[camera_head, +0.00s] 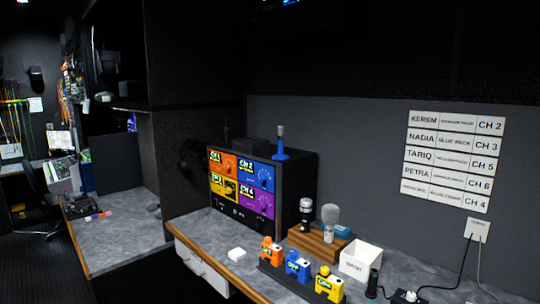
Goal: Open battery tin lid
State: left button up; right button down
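Neither of my grippers is in view. I cannot pick out a battery tin with certainty. No lid can be made out on either one.
Orange (271,252), blue (298,266) and yellow (328,284) packs stand in a dark rack at the counter's front. Behind are a wooden microphone block (318,243), an open white labelled box (360,262) and the four-color channel unit (242,186). Cables lie at right.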

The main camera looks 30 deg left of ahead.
aim_at(249, 142)
jog(key=i+j, duration=0.1)
jog(key=j, duration=0.25)
jog(key=i+j, duration=0.15)
jog(key=j, duration=0.25)
jog(key=i+j, duration=0.1)
jog(key=j, duration=0.25)
jog(key=i+j, duration=0.15)
jog(key=j, duration=0.25)
jog(key=i+j, duration=0.1)
jog(key=j, duration=0.25)
jog(key=j+u, duration=0.05)
